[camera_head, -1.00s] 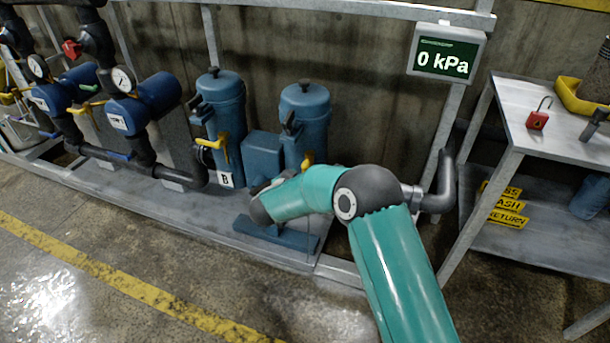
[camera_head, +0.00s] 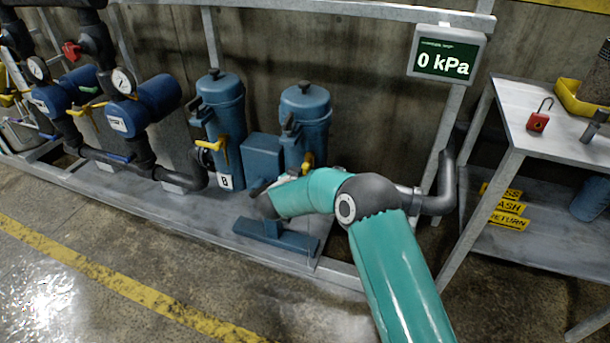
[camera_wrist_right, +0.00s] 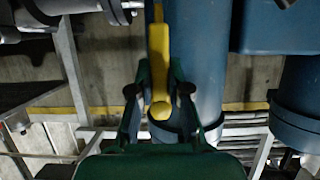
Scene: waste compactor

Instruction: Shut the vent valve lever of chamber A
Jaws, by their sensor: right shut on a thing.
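The yellow vent lever (camera_head: 308,161) of the right-hand blue filter chamber (camera_head: 308,112) shows just above my right forearm in the head view. I take this chamber to be A, since the left one carries a B label; no A label is in sight. In the right wrist view the yellow lever (camera_wrist_right: 158,60) lies between the two dark fingers of my right gripper (camera_wrist_right: 160,97), which is shut on it. The lever runs lengthwise in front of a blue cylinder there. In the head view my forearm and wrist largely hide this gripper. My left gripper is out of view.
Chamber B (camera_head: 226,110) stands left with its own yellow lever (camera_head: 220,150). The pressure display (camera_head: 446,60) reads 0 kPa. A metal table (camera_head: 510,100) with a red padlock (camera_head: 538,118) is at right. The floor in front is clear.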

